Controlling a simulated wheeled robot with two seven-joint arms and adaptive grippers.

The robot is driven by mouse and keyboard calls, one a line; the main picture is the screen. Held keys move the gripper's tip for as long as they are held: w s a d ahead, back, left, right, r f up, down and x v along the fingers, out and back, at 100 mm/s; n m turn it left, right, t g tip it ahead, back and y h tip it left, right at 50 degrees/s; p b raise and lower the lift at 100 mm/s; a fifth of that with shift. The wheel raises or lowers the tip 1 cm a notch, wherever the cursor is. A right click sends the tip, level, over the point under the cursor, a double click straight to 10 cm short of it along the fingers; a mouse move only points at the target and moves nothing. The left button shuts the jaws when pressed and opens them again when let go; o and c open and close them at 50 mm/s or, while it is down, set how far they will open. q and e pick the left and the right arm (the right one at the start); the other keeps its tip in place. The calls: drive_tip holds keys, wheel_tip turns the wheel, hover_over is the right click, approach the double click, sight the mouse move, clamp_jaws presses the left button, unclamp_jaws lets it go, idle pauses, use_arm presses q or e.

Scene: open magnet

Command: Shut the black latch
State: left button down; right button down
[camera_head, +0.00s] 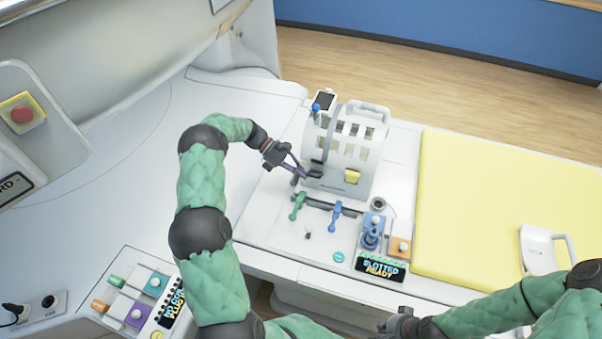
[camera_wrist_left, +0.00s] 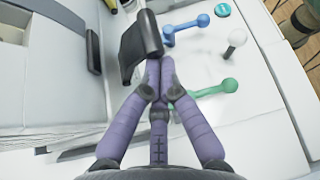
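The black latch (camera_head: 315,174) sticks out at the lower left front of the white slotted housing (camera_head: 347,150). In the left wrist view the latch (camera_wrist_left: 140,42) is a wide black flap, tilted, directly at my fingertips. My left gripper (camera_head: 303,173) reaches it from the left. In the left wrist view its purple fingers (camera_wrist_left: 160,66) are drawn together, with the tips against or just beside the flap's lower edge; no clear grip on it shows. My right gripper (camera_head: 402,325) is at the bottom edge of the head view, partly cut off, far from the latch.
Green (camera_head: 297,206) and blue (camera_head: 336,214) levers stand in front of the housing. A blue joystick (camera_head: 371,236), an orange button box (camera_head: 399,247) and a display (camera_head: 381,268) are at right. A yellow pad (camera_head: 480,200) lies beyond.

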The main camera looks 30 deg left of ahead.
use_arm(q)
drive_tip(key=shift+w+a+r, duration=0.1)
drive_tip(key=shift+w+r, duration=0.35)
drive_tip(key=shift+w, duration=0.05)
idle(0.7)
drive_tip(key=shift+r, duration=0.1)
drive_tip(key=shift+r+p, duration=0.55)
drive_tip(key=shift+r, duration=0.15)
drive_tip(key=shift+a, duration=0.1)
drive_tip(key=v, duration=1.1)
drive_tip(key=shift+a+r, duration=0.25)
drive_tip(key=shift+a, duration=0.05)
